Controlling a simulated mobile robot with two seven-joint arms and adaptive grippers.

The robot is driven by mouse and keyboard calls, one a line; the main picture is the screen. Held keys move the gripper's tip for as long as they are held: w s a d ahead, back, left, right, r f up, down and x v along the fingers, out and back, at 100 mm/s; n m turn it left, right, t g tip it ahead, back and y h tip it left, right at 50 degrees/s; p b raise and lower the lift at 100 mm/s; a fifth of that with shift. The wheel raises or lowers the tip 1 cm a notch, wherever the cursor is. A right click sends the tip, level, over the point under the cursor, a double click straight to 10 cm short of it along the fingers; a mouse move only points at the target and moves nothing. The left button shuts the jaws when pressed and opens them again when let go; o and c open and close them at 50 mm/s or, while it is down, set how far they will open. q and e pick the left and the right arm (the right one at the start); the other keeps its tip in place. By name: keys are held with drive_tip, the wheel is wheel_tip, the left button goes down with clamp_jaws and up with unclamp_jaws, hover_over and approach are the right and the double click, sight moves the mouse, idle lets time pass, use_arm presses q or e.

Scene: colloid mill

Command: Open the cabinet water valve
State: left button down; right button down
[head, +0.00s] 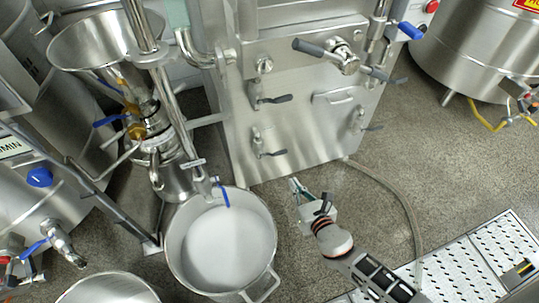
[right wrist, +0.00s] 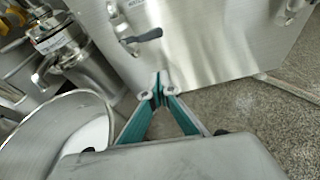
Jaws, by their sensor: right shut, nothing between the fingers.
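The steel cabinet (head: 300,130) stands upper middle in the head view. I cannot tell which is the water valve. My right gripper (head: 295,185) is shut and empty, in front of the cabinet's lower edge and apart from the handles. In the right wrist view its green-sided fingertips (right wrist: 157,90) meet below a dark valve handle (right wrist: 143,36) on the cabinet panel (right wrist: 215,30). My left gripper is out of view.
A large steel pot (head: 262,215) of white content stands left of my right gripper. The colloid mill (head: 155,135) with its funnel stands behind it. A hose (head: 405,205) lies on the floor at right, near a perforated drain plate (head: 490,255). Speckled floor between is clear.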

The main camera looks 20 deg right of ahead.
sight(281, 153)
drive_tip(key=shift+w+a+f, duration=0.15)
drive_tip(key=shift+w+f, duration=0.05)
drive_tip(key=shift+w, duration=0.05)
